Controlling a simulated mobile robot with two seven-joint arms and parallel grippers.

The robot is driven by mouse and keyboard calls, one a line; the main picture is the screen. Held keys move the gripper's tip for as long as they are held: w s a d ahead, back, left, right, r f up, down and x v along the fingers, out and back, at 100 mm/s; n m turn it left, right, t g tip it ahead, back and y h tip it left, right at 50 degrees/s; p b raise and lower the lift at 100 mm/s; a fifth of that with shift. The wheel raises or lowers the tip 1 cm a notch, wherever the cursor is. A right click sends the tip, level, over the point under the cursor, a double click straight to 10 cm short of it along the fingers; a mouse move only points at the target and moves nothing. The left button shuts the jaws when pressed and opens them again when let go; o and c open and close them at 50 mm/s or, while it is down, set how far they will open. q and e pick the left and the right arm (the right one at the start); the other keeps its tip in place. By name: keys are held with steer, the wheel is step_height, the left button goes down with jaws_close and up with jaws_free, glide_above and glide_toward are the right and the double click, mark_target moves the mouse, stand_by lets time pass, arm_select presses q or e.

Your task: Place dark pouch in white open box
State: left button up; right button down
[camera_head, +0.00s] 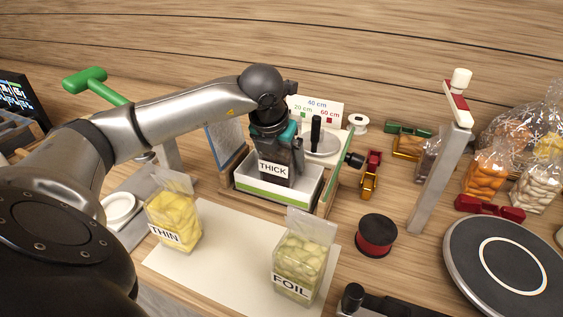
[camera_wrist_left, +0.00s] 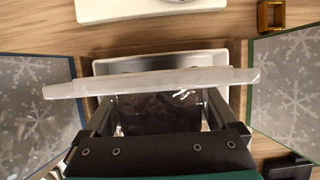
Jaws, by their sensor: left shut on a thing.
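The dark pouch (camera_head: 274,170) bears a white label reading THICK. My left gripper (camera_head: 273,132) points down and is shut on its top. The pouch hangs upright over the white open box (camera_head: 262,198), with its lower end at about the level of the box's rim or inside it. I cannot tell whether it touches the floor of the box. The box has a green stripe on its front wall. In the left wrist view the dark pouch (camera_wrist_left: 160,112) shows between the fingers, with the box's white rim (camera_wrist_left: 160,60) behind it. My right gripper is not in view.
A yellow pouch marked THIN (camera_head: 175,222) and a pale green pouch marked FOIL (camera_head: 300,262) stand on the white mat (camera_head: 228,262) in front. A red and black spool (camera_head: 376,236) lies to the right. A grey post (camera_head: 440,180) and a dark round plate (camera_head: 510,265) stand farther right.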

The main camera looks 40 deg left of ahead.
arm_select(q)
steer(key=shift+f, duration=0.4)
steer(key=shift+f, duration=0.15)
steer(key=o, duration=1.4)
steer(key=shift+r, duration=0.2)
steer(key=p+v, duration=0.1)
steer(key=v, duration=1.1)
steer(key=shift+p, duration=0.4)
